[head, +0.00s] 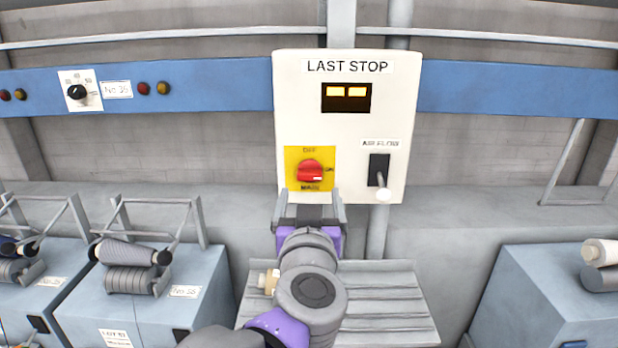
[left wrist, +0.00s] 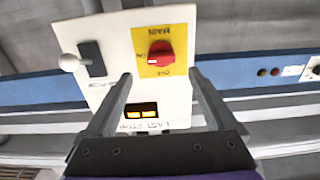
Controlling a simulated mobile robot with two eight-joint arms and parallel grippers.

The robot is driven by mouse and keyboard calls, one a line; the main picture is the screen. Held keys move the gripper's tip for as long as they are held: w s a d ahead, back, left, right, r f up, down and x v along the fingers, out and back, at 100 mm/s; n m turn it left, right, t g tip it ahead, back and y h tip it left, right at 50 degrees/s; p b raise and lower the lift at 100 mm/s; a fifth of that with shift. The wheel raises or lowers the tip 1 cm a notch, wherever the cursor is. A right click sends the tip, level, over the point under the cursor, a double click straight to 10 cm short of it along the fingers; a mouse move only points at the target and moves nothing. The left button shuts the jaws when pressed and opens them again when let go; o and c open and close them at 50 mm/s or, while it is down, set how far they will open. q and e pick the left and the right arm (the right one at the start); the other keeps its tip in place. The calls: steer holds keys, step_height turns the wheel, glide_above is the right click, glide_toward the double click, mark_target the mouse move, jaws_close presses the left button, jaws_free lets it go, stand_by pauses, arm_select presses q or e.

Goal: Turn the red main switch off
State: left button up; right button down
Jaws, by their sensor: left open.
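The red main switch (head: 311,171) is a round knob on a yellow plate (head: 292,181) on the white panel. OFF is printed above it and MAIN below. A pale mark on the knob sits at its lower right. The left wrist view shows the panel upside down, with the red knob (left wrist: 161,55) just beyond the fingertips and its pale mark toward the ON label. My left gripper (head: 310,196) is open and empty. Its fingers (left wrist: 161,76) point at the panel, spread wider than the knob and apart from it. My right gripper is not in view.
The white panel (head: 290,100) also carries a lit display (head: 346,97) and an air-flow lever with a pale ball (head: 383,196), right of the switch. A slatted grey surface (head: 390,305) lies below. Blue machines with bobbins (head: 130,265) stand either side.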

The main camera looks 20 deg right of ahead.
mark_target(310, 178)
arm_select(q)
steer(key=p+x, duration=0.1)
steer(key=x, duration=0.6)
steer(key=shift+w, duration=0.2)
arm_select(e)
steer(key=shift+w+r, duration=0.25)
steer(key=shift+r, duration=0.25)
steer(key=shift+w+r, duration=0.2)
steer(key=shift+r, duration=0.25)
arm_select(q)
steer(key=c, duration=1.4)
